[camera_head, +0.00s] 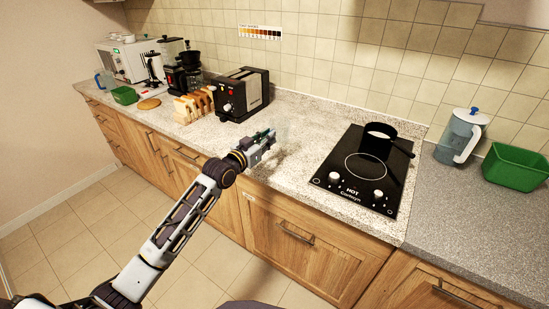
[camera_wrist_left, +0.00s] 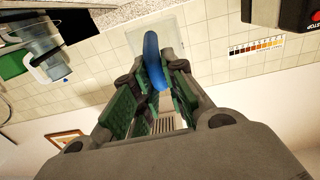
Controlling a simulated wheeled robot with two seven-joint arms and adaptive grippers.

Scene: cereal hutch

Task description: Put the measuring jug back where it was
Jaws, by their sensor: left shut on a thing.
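The measuring jug (camera_head: 282,137) is clear and faint in the head view, above or on the speckled counter, left of the hob. In the left wrist view its see-through body (camera_wrist_left: 172,30) lies beyond the fingers, with a blue handle (camera_wrist_left: 152,62) between them. My left gripper (camera_head: 264,143) is shut on that handle; its green pads show on both sides of it in the left wrist view (camera_wrist_left: 152,95). I cannot tell whether the jug's base touches the counter. My right gripper is not in view.
The black hob (camera_head: 335,178) carries a pan (camera_head: 380,132). A black toaster (camera_head: 240,95) and toast rack (camera_head: 195,105) stand behind left. A lidded pitcher (camera_head: 462,137) and green tub (camera_head: 517,166) stand right. Counter between toaster and hob (camera_head: 310,125) looks clear apart from the jug.

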